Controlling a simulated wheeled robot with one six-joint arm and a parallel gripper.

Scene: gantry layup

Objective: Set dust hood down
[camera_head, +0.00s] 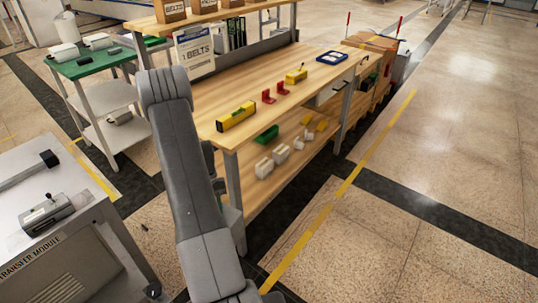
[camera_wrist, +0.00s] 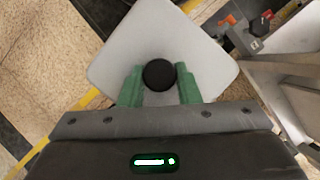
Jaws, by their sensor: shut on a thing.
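The dust hood (camera_wrist: 115,62) shows in the wrist view as a pale grey, square-looking cover with rounded corners. A round black knob (camera_wrist: 159,75) stands at its middle. My gripper (camera_wrist: 159,70) has its two green fingers on either side of this knob and is shut on it, holding the hood. The speckled floor shows past the hood's left side, so it appears to be held over open space. The hood's underside is hidden. In the head view, my arm hides most of the gripper area, and I cannot make out the hood clearly.
A wooden workbench (camera_head: 228,95) carries a yellow level (camera_head: 236,116), red brackets (camera_head: 268,96) and a blue tray (camera_head: 332,57). Bins lie on its lower shelf. A green-topped cart (camera_head: 92,63) stands left and a grey transfer module (camera_head: 70,225) nearer. The floor at right is clear.

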